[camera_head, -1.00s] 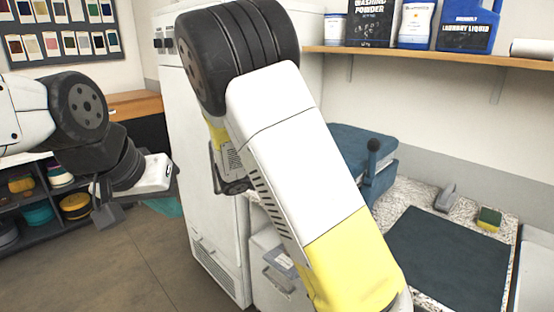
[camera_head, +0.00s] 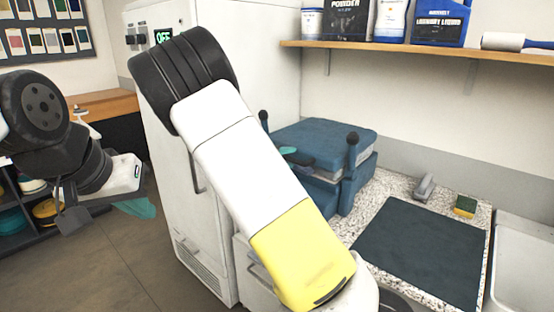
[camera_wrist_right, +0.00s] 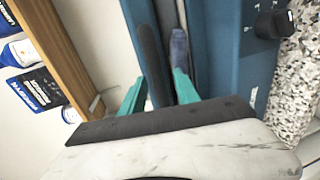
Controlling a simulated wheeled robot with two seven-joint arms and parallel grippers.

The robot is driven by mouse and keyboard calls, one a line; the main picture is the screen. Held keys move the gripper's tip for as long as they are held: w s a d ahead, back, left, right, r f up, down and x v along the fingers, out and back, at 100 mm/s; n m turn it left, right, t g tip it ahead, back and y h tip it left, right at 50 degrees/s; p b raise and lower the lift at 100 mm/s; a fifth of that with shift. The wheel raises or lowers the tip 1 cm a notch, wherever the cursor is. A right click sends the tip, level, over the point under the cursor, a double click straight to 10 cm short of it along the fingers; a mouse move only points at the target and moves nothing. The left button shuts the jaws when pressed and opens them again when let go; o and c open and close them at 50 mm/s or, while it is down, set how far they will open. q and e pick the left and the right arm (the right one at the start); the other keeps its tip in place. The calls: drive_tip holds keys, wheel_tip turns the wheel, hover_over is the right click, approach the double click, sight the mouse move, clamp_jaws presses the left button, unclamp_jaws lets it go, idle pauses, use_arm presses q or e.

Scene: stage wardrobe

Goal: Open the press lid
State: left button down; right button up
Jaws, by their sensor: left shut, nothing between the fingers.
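The blue press (camera_head: 357,187) stands on the speckled counter, its lid (camera_head: 325,140) lying flat and low over the base. Dark-knobbed posts (camera_head: 352,150) rise at its front corners. My right arm crosses the middle of the head view and hides part of the press front. My right gripper (camera_wrist_right: 158,88) has its teal fingers apart, with a dark bar (camera_wrist_right: 153,65) running between them; I cannot tell whether they touch it. In the head view a teal fingertip shows at the lid's front left edge. My left gripper (camera_head: 138,207) is shut and empty, away at the left.
A white cabinet (camera_head: 175,190) with an "OFF" display stands left of the press. A wooden shelf (camera_head: 420,55) with laundry bottles hangs above. A dark mat (camera_head: 420,250), a sponge (camera_head: 465,205) and a grey tool (camera_head: 424,187) lie on the counter. A sink (camera_head: 525,255) is at right.

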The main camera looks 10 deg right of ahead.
clamp_jaws()
idle(1.4)
